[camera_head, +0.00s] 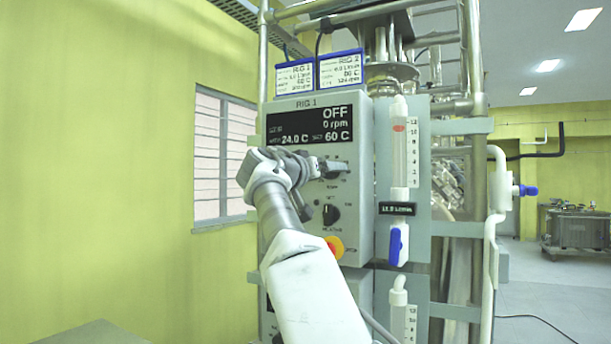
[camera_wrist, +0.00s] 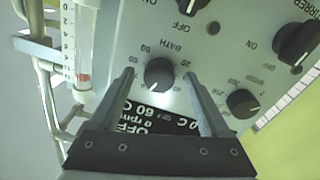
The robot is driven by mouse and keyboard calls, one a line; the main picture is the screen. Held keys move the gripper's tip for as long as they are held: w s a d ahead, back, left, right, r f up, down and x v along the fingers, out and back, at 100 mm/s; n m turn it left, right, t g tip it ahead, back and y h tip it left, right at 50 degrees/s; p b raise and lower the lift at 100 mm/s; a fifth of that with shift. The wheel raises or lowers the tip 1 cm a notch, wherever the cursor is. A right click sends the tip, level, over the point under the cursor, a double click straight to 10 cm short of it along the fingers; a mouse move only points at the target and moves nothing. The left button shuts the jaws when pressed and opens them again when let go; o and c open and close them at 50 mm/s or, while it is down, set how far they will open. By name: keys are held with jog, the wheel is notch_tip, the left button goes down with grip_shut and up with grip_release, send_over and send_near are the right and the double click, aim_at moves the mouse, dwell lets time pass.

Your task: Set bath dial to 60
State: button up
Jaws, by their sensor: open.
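The bath dial (camera_wrist: 159,73) is a round black knob on the grey panel, with "BATH" and numbers printed around it. It shows upside down in the wrist view. My gripper (camera_wrist: 158,80) is open, with one finger on either side of the dial. I cannot tell whether the fingers touch it. In the head view my gripper (camera_head: 326,168) is at the panel just below the display and hides most of the dial. The display (camera_head: 309,124) reads OFF, 0 rpm, 24.0 C and set 60 C.
Other black knobs (camera_wrist: 296,43) share the panel close by. A lower knob (camera_head: 330,214) and a red-and-yellow button (camera_head: 335,246) lie below my gripper. A flow tube (camera_head: 399,150) with a blue valve (camera_head: 398,244) stands right of the panel. The left side is open.

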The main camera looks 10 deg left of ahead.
jog(key=b+v, duration=0.5)
jog(key=v, duration=1.1)
jog(key=shift+s+b, duration=0.25)
jog(key=shift+b, duration=0.15)
jog(key=shift+f, duration=0.1)
jog(key=w+d+f+g, duration=0.35)
jog(key=d+f, duration=0.35)
jog(key=d, duration=0.5)
jog(key=s+d+f+n+g+y, duration=0.1)
jog(key=s+d+f+g+y, duration=0.3)
jog(key=d+f, duration=0.75)
jog(key=s+d+f+g+y+p, duration=0.1)
jog(key=s+f+g, duration=0.1)
jog(key=s+f, duration=1.15)
jog(key=s+d+f+g+y, duration=0.2)
jog(key=s+f, duration=1)
jog(key=s, duration=0.2)
notch_tip(320, 180, up, 17)
jog(key=p, duration=1.6)
jog(key=shift+a+f+n+p, duration=0.15)
jog(key=shift+a+n+p, duration=0.1)
jog(key=shift+n+p, duration=0.05)
